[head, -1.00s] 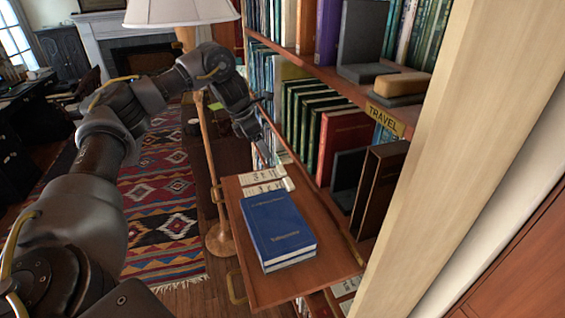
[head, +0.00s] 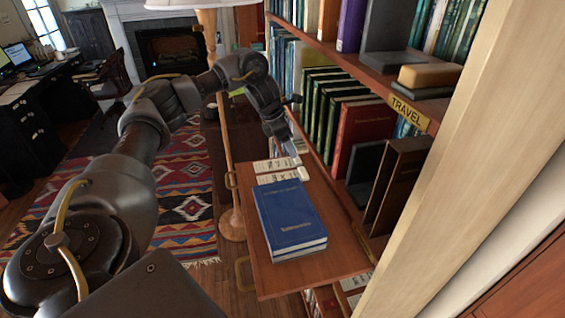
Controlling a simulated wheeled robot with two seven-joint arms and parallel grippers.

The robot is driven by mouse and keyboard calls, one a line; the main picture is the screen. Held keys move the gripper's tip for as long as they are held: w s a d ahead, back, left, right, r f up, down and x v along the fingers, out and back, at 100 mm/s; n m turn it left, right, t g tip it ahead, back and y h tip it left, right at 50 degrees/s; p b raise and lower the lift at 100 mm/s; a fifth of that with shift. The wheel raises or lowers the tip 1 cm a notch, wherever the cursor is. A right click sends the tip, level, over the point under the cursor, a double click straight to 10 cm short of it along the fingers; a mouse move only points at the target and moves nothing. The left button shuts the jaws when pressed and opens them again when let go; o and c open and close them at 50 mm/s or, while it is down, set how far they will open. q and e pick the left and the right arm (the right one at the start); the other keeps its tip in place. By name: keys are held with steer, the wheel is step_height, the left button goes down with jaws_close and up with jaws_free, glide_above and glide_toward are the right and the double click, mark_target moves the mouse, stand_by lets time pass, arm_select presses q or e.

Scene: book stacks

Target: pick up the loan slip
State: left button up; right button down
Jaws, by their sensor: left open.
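Two white printed paper slips lie on the pull-out wooden shelf (head: 335,263), behind the blue book: a far slip (head: 273,165) and a near slip (head: 281,177). I cannot tell which is the loan slip. My left gripper (head: 293,157) reaches in from the left, pointing down, with its fingertips just above the right ends of the slips. It is open and holds nothing. I cannot tell if the fingertips touch a slip. My right gripper is not in view.
Blue books (head: 290,217) lie stacked on the shelf's front part. The bookcase, with a brown upright book (head: 398,180) and a TRAVEL sign (head: 408,112), borders the right.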

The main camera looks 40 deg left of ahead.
mark_target(292, 161)
arm_select(q)
steer(key=p+x, duration=0.1)
steer(key=x, duration=0.3)
steer(key=shift+s+a+p, duration=0.1)
steer(key=shift+a+p, duration=0.05)
steer(key=shift+p, duration=0.2)
steer(key=shift+f, duration=0.45)
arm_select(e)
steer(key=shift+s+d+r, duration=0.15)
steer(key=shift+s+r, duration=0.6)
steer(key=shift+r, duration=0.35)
arm_select(q)
steer(key=c, duration=0.6)
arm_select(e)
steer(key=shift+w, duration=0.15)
arm_select(q)
steer(key=shift+r, duration=0.1)
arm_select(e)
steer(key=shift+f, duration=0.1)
